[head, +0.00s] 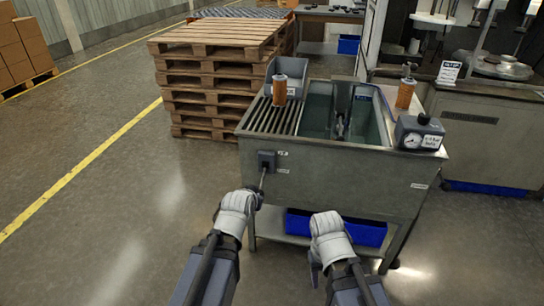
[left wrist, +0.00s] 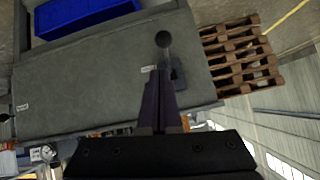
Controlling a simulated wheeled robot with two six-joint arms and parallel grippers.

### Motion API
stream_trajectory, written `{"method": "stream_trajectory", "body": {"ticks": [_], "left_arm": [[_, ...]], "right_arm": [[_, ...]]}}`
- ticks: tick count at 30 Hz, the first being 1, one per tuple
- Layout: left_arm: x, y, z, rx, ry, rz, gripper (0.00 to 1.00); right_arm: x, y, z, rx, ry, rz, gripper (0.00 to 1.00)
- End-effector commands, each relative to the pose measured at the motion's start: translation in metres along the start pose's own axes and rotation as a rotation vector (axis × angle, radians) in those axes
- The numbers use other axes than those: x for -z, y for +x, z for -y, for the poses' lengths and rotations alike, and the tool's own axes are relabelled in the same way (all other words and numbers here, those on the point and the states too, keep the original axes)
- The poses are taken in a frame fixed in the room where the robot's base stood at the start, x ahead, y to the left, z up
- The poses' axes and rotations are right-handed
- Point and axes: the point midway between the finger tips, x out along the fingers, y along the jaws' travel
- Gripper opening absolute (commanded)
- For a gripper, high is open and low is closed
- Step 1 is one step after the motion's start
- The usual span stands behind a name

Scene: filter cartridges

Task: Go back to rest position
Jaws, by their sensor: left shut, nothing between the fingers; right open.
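My left gripper (head: 257,200) is in front of the steel wash tank, just below a lever on a grey switch box (head: 267,159). In the left wrist view its fingers (left wrist: 161,78) are shut and empty, pointing toward the lever's round knob (left wrist: 163,39); I cannot tell whether they touch it. My right gripper (head: 316,272) is low in front of the tank's lower shelf, open and empty, its fingers partly hidden by the white hand housing. Both arms reach forward from the bottom edge of the head view.
The tank (head: 330,180) stands close ahead, with one orange cartridge (head: 280,91) on its left slatted side and another (head: 405,95) at its right. A gauge box (head: 419,134) sits on the right corner. A blue bin (head: 365,232) is below. Pallets (head: 208,85) stand behind left; the left floor is clear.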

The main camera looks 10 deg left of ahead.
Motion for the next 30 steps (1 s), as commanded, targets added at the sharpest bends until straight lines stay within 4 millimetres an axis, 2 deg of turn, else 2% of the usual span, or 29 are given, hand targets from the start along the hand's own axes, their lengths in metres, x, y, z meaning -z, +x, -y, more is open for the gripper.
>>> {"method": "stream_trajectory", "body": {"ticks": [4,8,15,21,25,30], "left_arm": [[0.003,-0.007,-0.005,-0.011,0.004,0.024,0.0],[0.009,-0.032,-0.028,-0.055,0.022,0.135,0.0],[0.006,-0.114,-0.081,-0.142,0.085,0.479,0.0],[0.001,-0.185,-0.106,-0.161,0.146,0.735,0.0],[-0.001,-0.217,-0.112,-0.155,0.174,0.845,0.0],[-0.004,-0.236,-0.115,-0.148,0.191,0.911,0.0]], "right_arm": [[-0.001,-0.01,-0.001,0.0,0.0,0.0,0.5],[-0.003,-0.046,-0.004,0.0,0.0,0.0,0.5],[-0.008,-0.128,-0.012,0.0,0.001,0.0,0.5],[-0.011,-0.18,-0.017,0.0,0.001,0.0,0.5],[-0.012,-0.198,-0.019,0.0,0.001,0.0,0.5],[-0.012,-0.206,-0.02,0.0,0.001,0.0,0.5]]}}
